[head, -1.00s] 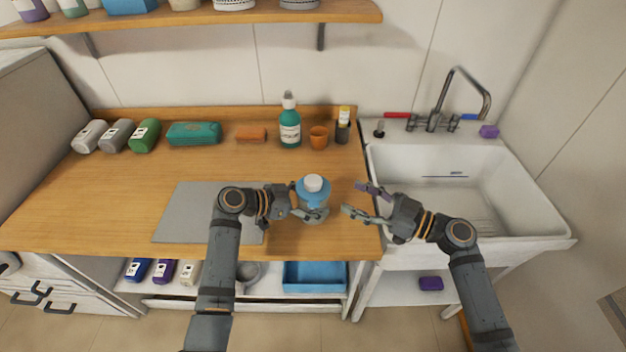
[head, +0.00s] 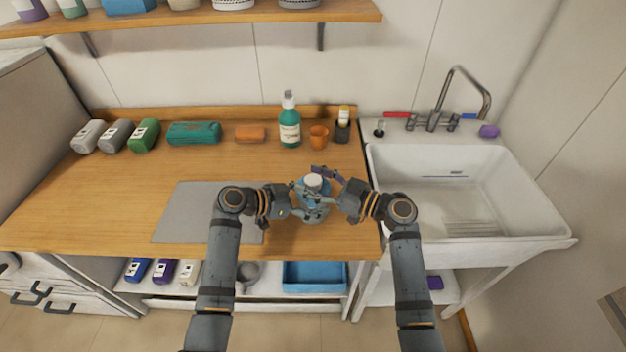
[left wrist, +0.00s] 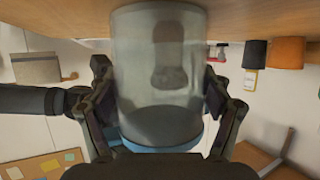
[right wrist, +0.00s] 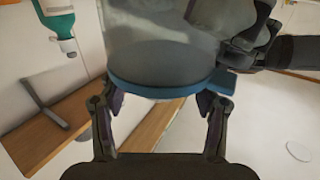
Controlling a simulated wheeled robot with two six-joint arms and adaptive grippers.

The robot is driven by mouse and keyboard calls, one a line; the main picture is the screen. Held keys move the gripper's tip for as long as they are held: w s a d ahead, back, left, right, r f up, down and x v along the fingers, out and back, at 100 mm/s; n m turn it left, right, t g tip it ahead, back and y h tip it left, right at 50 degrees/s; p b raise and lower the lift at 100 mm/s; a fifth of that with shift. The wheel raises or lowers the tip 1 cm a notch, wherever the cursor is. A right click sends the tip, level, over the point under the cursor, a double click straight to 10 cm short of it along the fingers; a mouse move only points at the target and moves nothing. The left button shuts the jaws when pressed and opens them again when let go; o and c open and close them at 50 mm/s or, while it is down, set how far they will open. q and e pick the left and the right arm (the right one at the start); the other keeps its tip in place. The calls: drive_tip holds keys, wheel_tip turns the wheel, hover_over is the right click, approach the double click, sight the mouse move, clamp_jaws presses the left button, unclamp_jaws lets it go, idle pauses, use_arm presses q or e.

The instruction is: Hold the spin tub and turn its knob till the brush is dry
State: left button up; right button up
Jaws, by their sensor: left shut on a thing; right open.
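The spin tub (head: 316,213) is a clear tub with a blue lid and a pale knob (head: 314,181) on top. It stands upright on the counter, right of the grey mat. My left gripper (left wrist: 165,90) is shut on the tub's side; its wrist view shows the clear wall between its fingers. A blurred dark shape inside, seemingly the brush (left wrist: 170,65), shows through the wall. My right gripper (right wrist: 160,108) is open, its fingers on either side of the tub's top by the blue lid (right wrist: 160,88). I cannot tell whether they touch the knob.
The grey mat (head: 185,213) lies left of the tub. A green pump bottle (head: 290,130), an orange cup (head: 318,136) and a dark jar (head: 342,130) stand behind it. The white sink (head: 560,238) is to the right. Bare counter lies between the tub and the bottles.

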drive_tip(key=c, duration=1.2)
drive_tip(key=shift+n+g+y, duration=0.3)
drive_tip(key=shift+g, duration=0.3)
drive_tip(key=n+g, duration=0.1)
drive_tip(key=g, duration=0.1)
drive_tip(key=n+g+y, duration=0.1)
drive_tip(key=n+g, duration=0.1)
drive_tip(key=g, duration=0.1)
drive_tip(key=shift+w+n, duration=0.1)
drive_tip(key=shift+n, duration=0.2)
drive_tip(key=shift+n+g, duration=1.15)
drive_tip(key=shift+g, duration=0.65)
drive_tip(key=shift+n+g, duration=1.15)
drive_tip(key=shift+g, duration=0.95)
